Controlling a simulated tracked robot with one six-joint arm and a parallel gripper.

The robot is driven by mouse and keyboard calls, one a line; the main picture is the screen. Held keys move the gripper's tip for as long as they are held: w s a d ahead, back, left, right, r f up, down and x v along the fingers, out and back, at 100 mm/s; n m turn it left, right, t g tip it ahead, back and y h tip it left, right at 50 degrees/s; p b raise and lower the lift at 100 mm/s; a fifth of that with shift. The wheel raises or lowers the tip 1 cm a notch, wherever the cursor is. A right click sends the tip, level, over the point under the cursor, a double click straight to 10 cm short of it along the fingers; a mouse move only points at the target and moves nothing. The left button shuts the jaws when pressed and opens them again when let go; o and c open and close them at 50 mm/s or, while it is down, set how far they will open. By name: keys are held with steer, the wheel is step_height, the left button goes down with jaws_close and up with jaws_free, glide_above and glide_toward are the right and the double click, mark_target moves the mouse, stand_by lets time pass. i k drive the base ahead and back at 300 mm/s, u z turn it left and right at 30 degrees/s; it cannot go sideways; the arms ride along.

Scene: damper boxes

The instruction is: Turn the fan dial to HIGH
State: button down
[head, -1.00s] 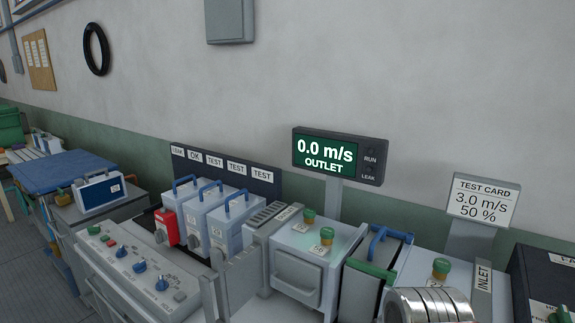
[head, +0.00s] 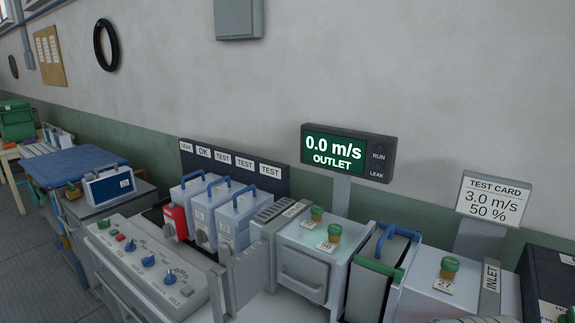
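The control panel (head: 152,270) is a light grey sloped box at the lower left in the head view. It carries a green button (head: 103,224), a red button (head: 119,237) and three blue dials: a left one (head: 127,247), a middle one (head: 148,260) and a right one (head: 169,276). The lettering beside the dials is too small to read, so I cannot tell which is the fan dial or where it points. The display (head: 347,157) reads 0.0 m/s OUTLET. My gripper is not in view.
Two upright grey plates (head: 245,277) stand right of the panel. Behind are a red unit (head: 175,222) and white boxes with blue handles (head: 203,215). Boxes with green knobs (head: 315,265) fill the right. The test card (head: 492,200) reads 3.0 m/s 50 %.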

mark_target(131, 247)
steer(key=u, duration=1.35)
steer(key=k, duration=0.5)
steer(key=u, duration=0.8)
steer(key=i, duration=0.2)
steer(key=z, duration=0.15)
